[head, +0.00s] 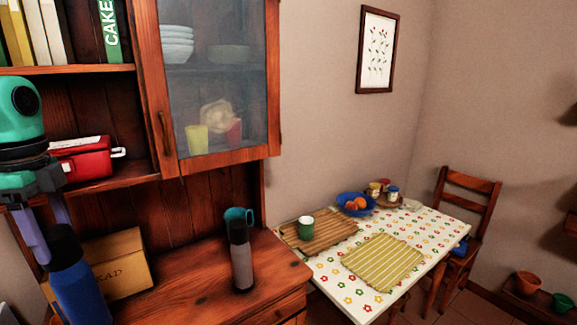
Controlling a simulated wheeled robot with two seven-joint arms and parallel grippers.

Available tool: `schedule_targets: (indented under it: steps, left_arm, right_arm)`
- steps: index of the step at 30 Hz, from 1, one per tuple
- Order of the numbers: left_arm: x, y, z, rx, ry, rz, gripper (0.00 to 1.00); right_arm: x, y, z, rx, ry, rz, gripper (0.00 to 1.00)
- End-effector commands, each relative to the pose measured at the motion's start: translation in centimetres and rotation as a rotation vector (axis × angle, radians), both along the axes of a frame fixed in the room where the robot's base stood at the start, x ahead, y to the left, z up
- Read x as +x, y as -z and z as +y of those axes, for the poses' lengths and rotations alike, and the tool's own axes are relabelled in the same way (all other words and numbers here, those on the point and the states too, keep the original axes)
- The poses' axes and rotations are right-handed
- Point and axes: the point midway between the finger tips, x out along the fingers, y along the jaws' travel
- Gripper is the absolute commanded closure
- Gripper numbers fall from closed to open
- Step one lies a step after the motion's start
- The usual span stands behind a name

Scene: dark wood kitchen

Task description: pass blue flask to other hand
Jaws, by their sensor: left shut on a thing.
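The blue flask (82,290) is at the lower left of the head view, with a dark cap on top and its lower end cut off by the picture's edge. It leans slightly. My left gripper (52,238) comes down from above at the left edge, its purple fingers shut on the flask near the cap. Part of the cap and fingers overlap, so the exact contact is hard to see. My right gripper is not in view.
A grey flask with a black top (242,266) stands on the wooden counter (205,292), with a teal mug (247,214) behind it. A bread box (118,262) is behind the blue flask. A set table (330,277) is at right.

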Motion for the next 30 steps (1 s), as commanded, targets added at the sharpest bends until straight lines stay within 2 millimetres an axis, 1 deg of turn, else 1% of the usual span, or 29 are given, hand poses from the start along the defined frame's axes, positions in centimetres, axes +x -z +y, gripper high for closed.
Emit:
schedule_targets:
  steps: [6,13,20,30]
  left_arm:
    - [-2.3,2.7,3.3,-0.005,0.239,-0.005,1.00]
    - [-4.7,6.7,5.8,-0.004,0.556,-0.007,1.00]
    - [-6.3,10.3,6.9,0.000,0.838,-0.006,1.00]
    - [-7.8,14.8,6.8,0.001,1.208,-0.005,1.00]
  right_arm:
    - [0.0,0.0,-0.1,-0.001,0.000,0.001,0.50]
    - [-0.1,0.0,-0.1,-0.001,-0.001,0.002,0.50]
    - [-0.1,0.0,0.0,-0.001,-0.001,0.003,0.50]
    - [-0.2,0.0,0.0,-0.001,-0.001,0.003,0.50]
